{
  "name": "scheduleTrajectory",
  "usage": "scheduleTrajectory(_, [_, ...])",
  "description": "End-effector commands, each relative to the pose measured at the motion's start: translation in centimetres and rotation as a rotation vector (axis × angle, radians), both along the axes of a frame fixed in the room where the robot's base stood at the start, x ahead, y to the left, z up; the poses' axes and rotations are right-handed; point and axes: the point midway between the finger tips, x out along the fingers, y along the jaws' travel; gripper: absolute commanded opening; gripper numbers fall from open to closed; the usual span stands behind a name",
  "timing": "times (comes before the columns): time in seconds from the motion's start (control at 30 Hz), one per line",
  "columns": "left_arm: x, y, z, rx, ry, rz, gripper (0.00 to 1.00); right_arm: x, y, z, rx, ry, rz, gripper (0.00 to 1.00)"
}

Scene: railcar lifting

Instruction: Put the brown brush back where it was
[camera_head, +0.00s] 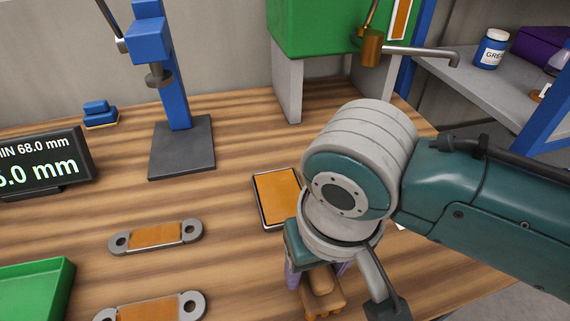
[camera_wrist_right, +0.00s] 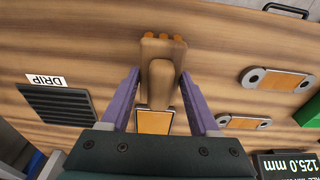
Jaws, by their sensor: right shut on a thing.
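The brown brush (camera_head: 322,297) is a wooden block with a raised grip and orange-brown bristles. It shows at the bottom of the head view, partly hidden by my right wrist. My right gripper (camera_wrist_right: 160,80) is shut on the brush's grip, with a purple finger on each side. In the right wrist view the brush (camera_wrist_right: 163,48) is over the wooden bench; I cannot tell whether it touches the top. My left gripper is not in view.
A shallow tray with an orange pad (camera_head: 277,197) lies just behind the wrist. Two orange-centred links (camera_head: 155,237) (camera_head: 150,309) lie left, near a green bin (camera_head: 35,290). A blue press (camera_head: 178,130) stands behind. A dark grate (camera_wrist_right: 58,103) sits by a DRIP label (camera_wrist_right: 46,80).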

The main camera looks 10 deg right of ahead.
Motion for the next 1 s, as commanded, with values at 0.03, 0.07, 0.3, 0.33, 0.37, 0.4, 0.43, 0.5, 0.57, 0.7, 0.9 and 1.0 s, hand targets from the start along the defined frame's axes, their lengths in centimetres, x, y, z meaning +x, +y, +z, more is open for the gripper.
scheduleTrajectory(0.03, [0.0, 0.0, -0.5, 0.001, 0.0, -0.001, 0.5, -0.1, 0.0, -1.1, -0.002, 0.003, 0.0, 0.17])
scheduleTrajectory(0.07, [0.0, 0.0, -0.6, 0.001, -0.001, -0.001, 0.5, -0.1, 0.0, -1.6, -0.002, 0.003, 0.0, 0.17])
scheduleTrajectory(0.3, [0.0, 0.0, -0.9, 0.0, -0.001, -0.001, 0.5, 0.0, 0.0, -3.0, 0.0, -0.001, 0.0, 0.17])
scheduleTrajectory(0.33, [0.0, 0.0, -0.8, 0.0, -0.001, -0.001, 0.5, 0.0, 0.0, -3.0, 0.0, -0.001, 0.0, 0.17])
scheduleTrajectory(0.37, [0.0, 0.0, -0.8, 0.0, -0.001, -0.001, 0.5, 0.0, 0.0, -3.0, 0.0, -0.001, 0.0, 0.17])
scheduleTrajectory(0.4, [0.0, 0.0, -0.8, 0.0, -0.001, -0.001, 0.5, 0.0, 0.0, -3.0, 0.0, -0.001, 0.0, 0.17])
scheduleTrajectory(0.43, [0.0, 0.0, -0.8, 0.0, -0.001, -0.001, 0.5, 0.0, 0.0, -3.0, 0.0, 0.0, 0.0, 0.17])
scheduleTrajectory(0.5, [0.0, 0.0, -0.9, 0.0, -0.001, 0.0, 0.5, 0.0, 0.0, -3.1, 0.0, 0.0, 0.0, 0.17])
scheduleTrajectory(0.57, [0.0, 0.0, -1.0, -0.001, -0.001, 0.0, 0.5, 0.0, 0.0, -3.3, 0.0, 0.0, 0.0, 0.17])
scheduleTrajectory(0.7, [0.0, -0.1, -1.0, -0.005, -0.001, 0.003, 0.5, 0.0, 0.0, -3.3, -0.001, 0.0, 0.0, 0.74])
scheduleTrajectory(0.9, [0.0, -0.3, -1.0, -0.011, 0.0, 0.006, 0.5, 0.0, 0.0, -3.3, -0.001, 0.001, 0.0, 0.92])
scheduleTrajectory(1.0, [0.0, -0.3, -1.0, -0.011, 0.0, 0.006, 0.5, 0.0, 0.0, -3.3, -0.001, 0.001, 0.0, 0.92])
